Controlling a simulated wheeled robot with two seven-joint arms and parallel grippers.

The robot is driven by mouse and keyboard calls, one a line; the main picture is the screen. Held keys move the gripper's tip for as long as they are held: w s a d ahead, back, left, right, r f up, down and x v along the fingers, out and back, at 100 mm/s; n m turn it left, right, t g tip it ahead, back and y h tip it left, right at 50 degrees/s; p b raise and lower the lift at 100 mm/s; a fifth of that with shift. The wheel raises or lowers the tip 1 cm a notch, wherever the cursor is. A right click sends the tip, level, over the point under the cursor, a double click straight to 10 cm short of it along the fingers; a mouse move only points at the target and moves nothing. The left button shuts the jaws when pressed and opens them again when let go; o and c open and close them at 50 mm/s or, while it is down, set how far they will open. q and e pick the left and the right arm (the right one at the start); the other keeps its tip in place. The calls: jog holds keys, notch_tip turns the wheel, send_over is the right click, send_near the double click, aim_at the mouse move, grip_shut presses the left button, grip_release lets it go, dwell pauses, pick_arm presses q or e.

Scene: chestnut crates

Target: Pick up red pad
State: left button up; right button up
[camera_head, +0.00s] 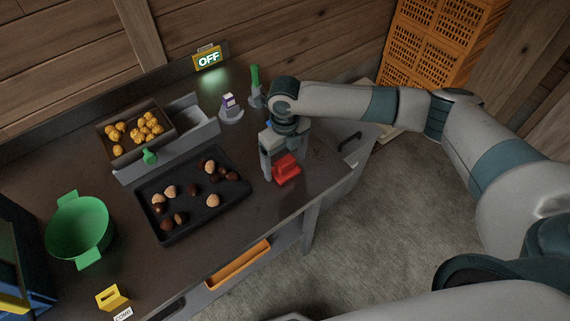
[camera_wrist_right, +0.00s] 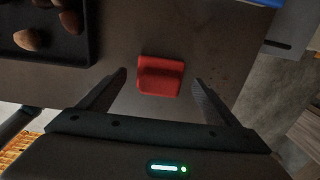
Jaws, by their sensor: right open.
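The red pad (camera_head: 286,169) lies on the dark table near its right end, to the right of the black tray. My right gripper (camera_head: 279,177) is above it, pointing down, with its fingers open. In the right wrist view the red pad (camera_wrist_right: 160,76) sits ahead of the gap between the two open fingertips (camera_wrist_right: 161,80), with space on both sides. Nothing is held. My left gripper does not show.
A black tray (camera_head: 163,235) with several chestnuts lies left of the pad. A crate (camera_head: 117,159) of yellow pieces, a green bowl (camera_head: 78,226) and a yellow holder (camera_head: 112,297) stand further left. A lit OFF sign (camera_head: 208,59) is at the back. Orange crates (camera_head: 440,45) stand beyond.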

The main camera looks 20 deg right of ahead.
jog(key=shift+f, duration=0.55)
jog(key=c, duration=1.2)
jog(key=shift+r, duration=0.1)
